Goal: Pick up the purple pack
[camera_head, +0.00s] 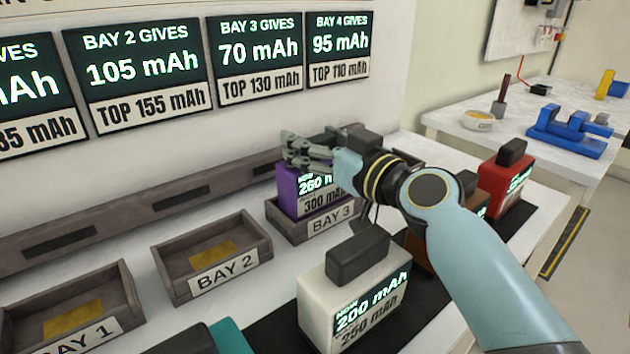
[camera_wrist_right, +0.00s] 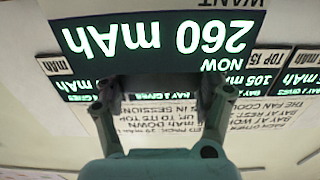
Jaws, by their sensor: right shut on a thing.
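The purple pack (camera_head: 288,190) is at the BAY 3 tray (camera_head: 285,226), upright, with its lower part behind the tray's front wall. I cannot tell whether it touches the tray floor. Its label reads 260 mAh over 300 mAh. My right gripper (camera_head: 308,150) is over the top of the pack and shut on it. In the right wrist view the pack's label (camera_wrist_right: 160,38) is close and upside down, and the gripper fingers (camera_wrist_right: 162,92) close around its dark handle (camera_wrist_right: 165,82). The arm hides part of the pack. My left gripper is not in view.
A white pack (camera_head: 325,300) stands in front on a dark mat, with a teal pack (camera_head: 232,338) at the lower left. A red pack (camera_head: 500,185) stands right of my arm. The BAY 2 tray (camera_head: 212,258) and BAY 1 tray (camera_head: 75,318) hold no pack.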

